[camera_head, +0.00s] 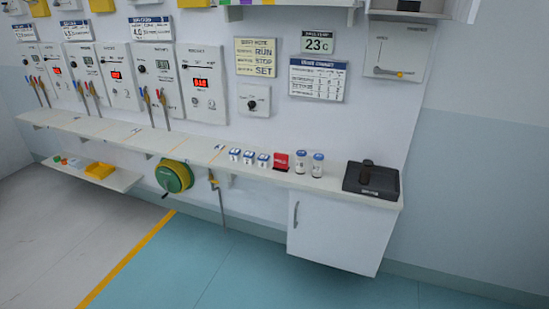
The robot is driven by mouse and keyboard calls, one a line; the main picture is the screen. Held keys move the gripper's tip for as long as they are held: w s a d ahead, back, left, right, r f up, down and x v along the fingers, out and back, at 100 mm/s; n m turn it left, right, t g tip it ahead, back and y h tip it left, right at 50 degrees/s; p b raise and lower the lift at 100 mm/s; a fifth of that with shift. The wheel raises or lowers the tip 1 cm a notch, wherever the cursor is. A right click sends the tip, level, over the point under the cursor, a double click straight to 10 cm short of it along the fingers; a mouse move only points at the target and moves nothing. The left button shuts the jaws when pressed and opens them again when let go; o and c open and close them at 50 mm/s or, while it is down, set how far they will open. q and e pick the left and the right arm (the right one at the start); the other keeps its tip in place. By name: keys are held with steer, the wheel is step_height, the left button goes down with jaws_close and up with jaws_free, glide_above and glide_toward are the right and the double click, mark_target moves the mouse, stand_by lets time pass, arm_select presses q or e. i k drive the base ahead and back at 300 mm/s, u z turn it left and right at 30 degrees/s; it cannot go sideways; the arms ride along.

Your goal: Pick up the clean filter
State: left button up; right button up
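I cannot tell for sure which thing is the clean filter. On the long wall shelf stand three small white items with blue markings: a left one (234,154), a middle one (248,157) and a right one (263,159). To their right are a red block or card (281,161) with white lettering and two small clear jars with blue tops, a left jar (301,161) and a right jar (318,165). Their labels are too small to read. Neither of my grippers shows in the head view.
The long shelf (205,156) runs along the wall, with a black device (371,181) at its right end above a white cabinet (340,233). A green and yellow reel (175,176) hangs below. A lower shelf holds a yellow tray (99,170). The floor (215,270) in front is clear.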

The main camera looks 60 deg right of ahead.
mark_target(318, 159)
steer(key=z, duration=0.15)
steer(key=i, duration=1.3)
steer(key=z, duration=0.45)
